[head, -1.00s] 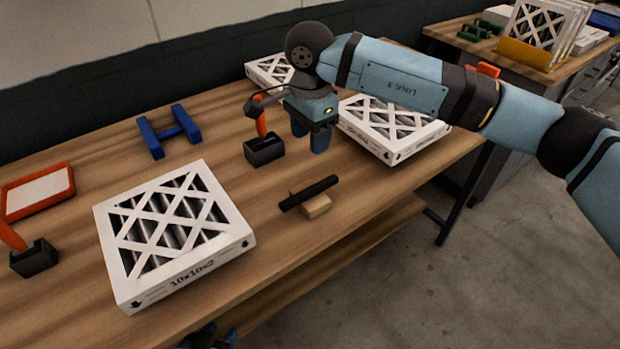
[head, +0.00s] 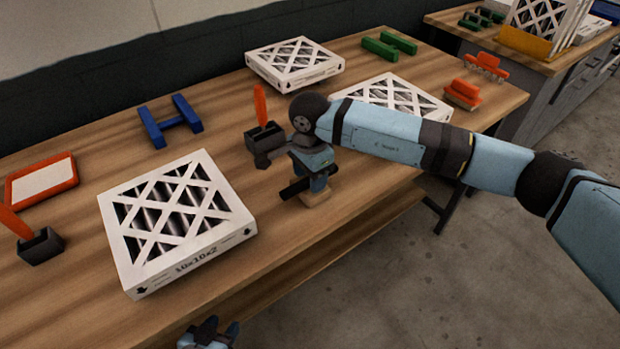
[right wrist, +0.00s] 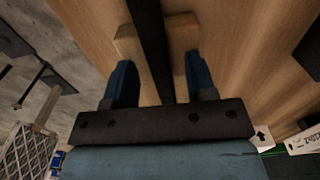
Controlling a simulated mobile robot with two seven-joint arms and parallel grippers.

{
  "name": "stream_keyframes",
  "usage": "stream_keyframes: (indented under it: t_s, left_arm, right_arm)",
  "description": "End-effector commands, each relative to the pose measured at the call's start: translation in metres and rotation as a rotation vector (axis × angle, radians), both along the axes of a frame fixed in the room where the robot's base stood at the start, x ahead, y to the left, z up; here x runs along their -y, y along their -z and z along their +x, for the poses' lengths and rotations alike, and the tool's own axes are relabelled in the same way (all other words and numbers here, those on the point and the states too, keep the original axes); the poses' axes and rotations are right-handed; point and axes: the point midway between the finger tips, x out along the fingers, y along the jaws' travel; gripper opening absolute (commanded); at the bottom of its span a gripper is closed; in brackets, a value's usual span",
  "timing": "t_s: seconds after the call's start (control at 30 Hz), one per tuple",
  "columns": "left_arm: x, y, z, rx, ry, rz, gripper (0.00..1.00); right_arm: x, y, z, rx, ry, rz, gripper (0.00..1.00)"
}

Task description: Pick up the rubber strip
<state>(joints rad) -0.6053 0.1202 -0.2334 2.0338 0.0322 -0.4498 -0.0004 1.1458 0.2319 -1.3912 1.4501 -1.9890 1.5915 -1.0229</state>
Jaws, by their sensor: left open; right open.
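The black rubber strip (head: 291,189) lies on a small wooden block (head: 317,198) near the front edge of the workbench. My right gripper (head: 311,178) is right above it and hides part of both. In the right wrist view the strip (right wrist: 150,38) runs between the two open blue fingers of the gripper (right wrist: 161,82), with the block (right wrist: 183,35) beneath it. A gap shows between each finger and the strip. My left gripper (head: 210,334) is at the bottom edge of the head view, away from the strip, open and partly cut off.
A white boxed filter (head: 180,225) lies left of the strip, and another (head: 395,97) behind my right arm. A dark holder with an orange-handled tool (head: 262,135) stands just behind the gripper. The bench front (head: 300,245) is clear.

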Motion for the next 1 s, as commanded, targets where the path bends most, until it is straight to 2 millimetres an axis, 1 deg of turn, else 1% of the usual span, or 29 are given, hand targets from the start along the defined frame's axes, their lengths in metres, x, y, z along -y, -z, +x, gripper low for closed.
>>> stream_keyframes:
  t_s: [0.2,0.23,0.27,0.3,0.37,0.4,0.43,0.77,0.87,0.97,1.0]
  left_arm:
    - [0.000,0.002,-0.001,-0.004,0.000,0.001,0.43]
    - [0.000,0.002,-0.001,-0.005,0.000,0.002,0.43]
    - [0.000,0.003,-0.001,-0.005,0.000,0.002,0.43]
    - [-0.001,0.003,-0.002,-0.005,0.001,0.002,0.43]
    - [-0.001,0.003,-0.002,-0.005,0.002,0.003,0.43]
    - [-0.001,0.003,-0.002,-0.005,0.002,0.004,0.43]
    - [-0.001,0.003,-0.002,-0.005,0.003,0.005,0.43]
    - [-0.003,0.002,-0.002,-0.004,0.005,0.009,0.43]
    - [-0.003,0.002,-0.002,-0.002,0.005,0.008,0.43]
    - [-0.002,0.002,-0.002,-0.002,0.004,0.007,0.43]
    - [-0.002,0.003,-0.002,-0.002,0.004,0.005,0.43]
  right_arm:
    - [0.000,0.003,0.000,0.001,0.000,0.001,0.51]
    - [0.000,0.003,0.000,0.001,0.000,0.001,0.46]
    - [0.000,0.002,0.000,0.001,0.000,0.001,0.40]
    - [0.000,0.002,0.000,0.001,0.000,0.001,0.30]
    - [0.000,0.002,0.000,0.001,0.000,0.001,0.17]
    - [0.000,0.002,0.000,0.001,0.000,0.001,0.07]
    - [0.000,0.002,0.000,0.001,0.000,0.001,0.01]
    - [0.000,0.001,0.000,0.001,0.000,0.001,0.00]
    - [0.000,-0.004,0.001,0.002,-0.001,0.000,0.00]
    - [0.000,-0.015,0.001,0.004,-0.001,0.001,0.00]
    - [0.000,-0.021,0.001,0.004,-0.002,0.001,0.00]
